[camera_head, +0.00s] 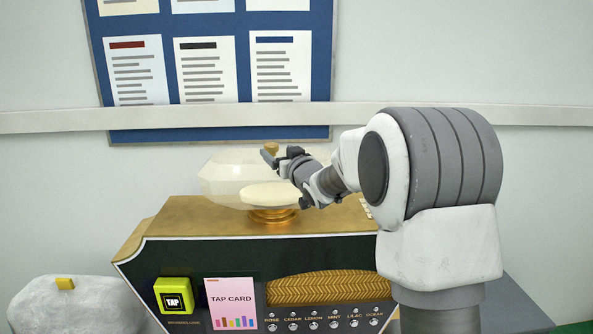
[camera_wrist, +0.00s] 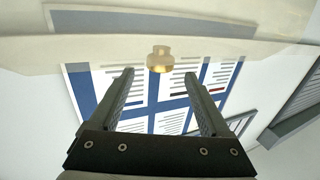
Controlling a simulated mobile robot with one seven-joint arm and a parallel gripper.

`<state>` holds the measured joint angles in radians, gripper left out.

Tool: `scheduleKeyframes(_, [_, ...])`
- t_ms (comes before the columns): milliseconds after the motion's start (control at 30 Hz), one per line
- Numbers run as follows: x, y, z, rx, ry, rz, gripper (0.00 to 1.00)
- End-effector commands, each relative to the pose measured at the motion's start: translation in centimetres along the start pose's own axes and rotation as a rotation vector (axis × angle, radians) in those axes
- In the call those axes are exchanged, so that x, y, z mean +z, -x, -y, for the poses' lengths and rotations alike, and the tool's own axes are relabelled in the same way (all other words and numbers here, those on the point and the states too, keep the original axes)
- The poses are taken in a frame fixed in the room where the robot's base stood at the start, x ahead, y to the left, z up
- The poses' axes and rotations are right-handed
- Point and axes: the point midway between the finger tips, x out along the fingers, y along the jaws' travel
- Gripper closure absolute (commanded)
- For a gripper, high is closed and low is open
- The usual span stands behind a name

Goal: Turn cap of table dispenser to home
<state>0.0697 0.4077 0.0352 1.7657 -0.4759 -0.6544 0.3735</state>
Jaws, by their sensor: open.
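The table dispenser (camera_head: 225,180) is a wide, faceted, pale see-through vessel on a gold foot, standing on top of the vending cabinet. Its small brass cap (camera_head: 271,147) is at the top. My gripper (camera_head: 270,158) is at the vessel's top, close by the cap, and partly covers the vessel's right side. In the wrist view my gripper (camera_wrist: 160,76) is open, its two fingers apart. The brass cap (camera_wrist: 160,60) shows centred in the gap, near the level of the fingertips or just beyond them. I see no contact between fingers and cap.
The cabinet (camera_head: 180,217) has a gold top, a yellow TAP box (camera_head: 173,295), a pink tap card (camera_head: 231,304) and a row of scent buttons. A blue notice board (camera_head: 220,117) hangs on the wall behind. A pale rounded object (camera_head: 60,306) stands at lower left.

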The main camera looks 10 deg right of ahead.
Motion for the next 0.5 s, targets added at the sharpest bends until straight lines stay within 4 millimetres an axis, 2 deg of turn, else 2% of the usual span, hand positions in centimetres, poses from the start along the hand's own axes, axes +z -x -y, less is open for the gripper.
scheduleKeyframes(33, [0.0,1.2,-0.1,0.001,0.0,-0.002,0.19])
scheduleKeyframes(300, [0.0,6.6,0.0,0.001,0.001,-0.001,0.19])
scheduleKeyframes(500, [0.0,9.8,0.0,0.0,0.0,-0.002,0.19])
